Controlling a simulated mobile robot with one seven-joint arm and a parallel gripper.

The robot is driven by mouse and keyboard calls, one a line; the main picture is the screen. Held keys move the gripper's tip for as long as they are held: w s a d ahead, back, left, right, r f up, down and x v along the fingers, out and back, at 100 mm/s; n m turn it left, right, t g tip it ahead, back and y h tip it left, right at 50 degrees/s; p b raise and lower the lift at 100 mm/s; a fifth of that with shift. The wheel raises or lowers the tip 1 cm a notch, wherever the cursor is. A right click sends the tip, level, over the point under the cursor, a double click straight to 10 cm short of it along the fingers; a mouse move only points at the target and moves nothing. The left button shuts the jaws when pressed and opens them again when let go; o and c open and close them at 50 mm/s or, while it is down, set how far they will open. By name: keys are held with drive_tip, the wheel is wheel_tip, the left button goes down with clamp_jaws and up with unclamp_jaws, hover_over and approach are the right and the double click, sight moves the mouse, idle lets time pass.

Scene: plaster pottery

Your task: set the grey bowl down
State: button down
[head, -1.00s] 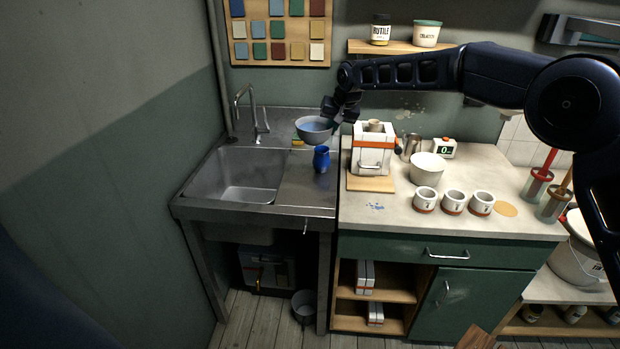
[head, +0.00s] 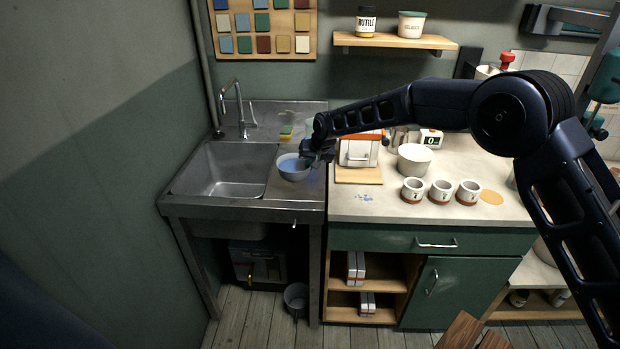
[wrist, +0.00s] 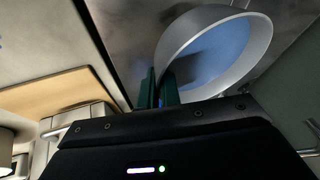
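The grey bowl (head: 293,169), pale blue inside, is low over the steel drainboard (head: 300,196), just right of the sink basin. It is roughly level in the head view. I cannot tell whether its base touches the steel. My gripper (head: 310,157) is at the bowl's right side. In the wrist view, the two dark green fingers (wrist: 159,90) are close together on the near wall of the bowl (wrist: 188,32), with the rim pinched between them. My forearm hides part of the drainboard behind the bowl.
The sink basin (head: 222,172) lies left of the bowl, with a tap (head: 238,105) behind it. A sponge (head: 286,131) lies at the back of the drainboard.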

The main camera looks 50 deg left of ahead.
drive_tip(key=shift+f, duration=2.65)
drive_tip(key=c, duration=1.6)
unclamp_jaws()
drive_tip(key=shift+r, duration=0.1)
drive_tip(key=v, duration=1.1)
drive_tip(key=shift+d+r, duration=0.25)
drive_tip(key=shift+r, duration=0.1)
